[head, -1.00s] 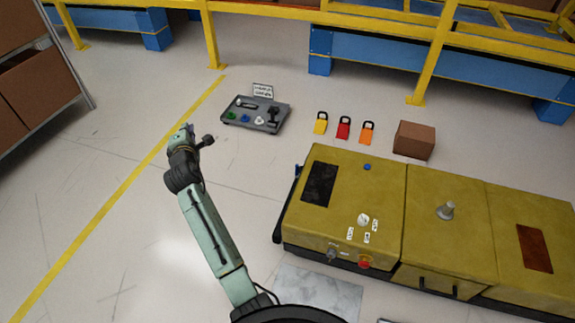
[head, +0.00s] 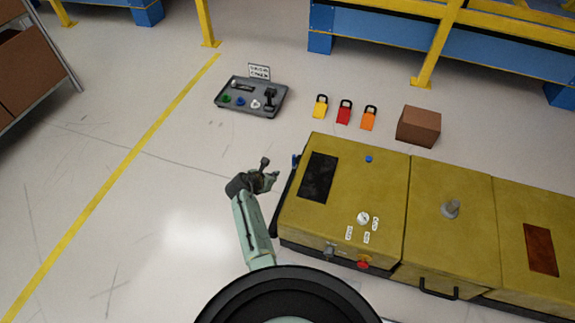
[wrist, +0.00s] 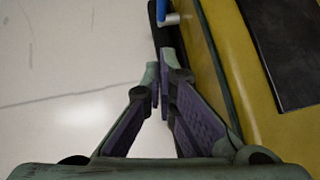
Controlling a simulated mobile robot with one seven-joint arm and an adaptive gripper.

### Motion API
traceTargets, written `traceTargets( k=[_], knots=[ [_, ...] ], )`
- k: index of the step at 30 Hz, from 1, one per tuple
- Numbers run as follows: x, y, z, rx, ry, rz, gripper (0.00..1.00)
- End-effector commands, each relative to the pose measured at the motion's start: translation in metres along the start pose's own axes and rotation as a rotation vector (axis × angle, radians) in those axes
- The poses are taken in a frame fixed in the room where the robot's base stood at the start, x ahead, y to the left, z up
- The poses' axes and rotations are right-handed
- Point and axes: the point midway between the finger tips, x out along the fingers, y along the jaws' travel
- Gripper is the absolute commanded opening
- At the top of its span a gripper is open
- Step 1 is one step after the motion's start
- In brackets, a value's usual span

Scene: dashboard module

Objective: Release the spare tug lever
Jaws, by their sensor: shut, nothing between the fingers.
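My gripper (head: 272,180) is shut and empty beside the left end of the yellow tug (head: 385,205). In the wrist view its fingertips (wrist: 160,76) meet close to the tug's dark edge. A blue-ended lever (head: 295,161) is at that left end, just above my gripper in the head view. In the wrist view its blue part and pale stem (wrist: 167,16) show at the top, beyond the fingertips and apart from them. A black lever-like part (head: 270,98) stands in the grey tray (head: 232,108) on the floor. I cannot tell which one is the spare lever.
The tray also holds small green, blue and white parts, with a sign (head: 259,71) behind. Yellow, red and orange padlocks (head: 344,112) and a brown box (head: 419,126) are behind the tug.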

Motion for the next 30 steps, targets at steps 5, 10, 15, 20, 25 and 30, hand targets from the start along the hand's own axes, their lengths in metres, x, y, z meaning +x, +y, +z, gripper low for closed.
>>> traceTargets(
  k=[5, 10, 15, 20, 25, 30],
  knots=[
    [0.006, 0.001, -0.002, 0.002, -0.001, 0.001, 0.00],
    [0.026, 0.001, -0.005, 0.003, -0.001, 0.001, 0.00],
    [0.049, 0.001, -0.005, 0.005, -0.002, 0.002, 0.00],
    [0.069, 0.001, -0.005, 0.005, -0.002, 0.002, 0.00],
    [0.090, 0.001, -0.005, 0.005, -0.001, 0.002, 0.00],
    [0.109, 0.001, -0.001, 0.006, -0.003, 0.002, 0.00]
  ],
)
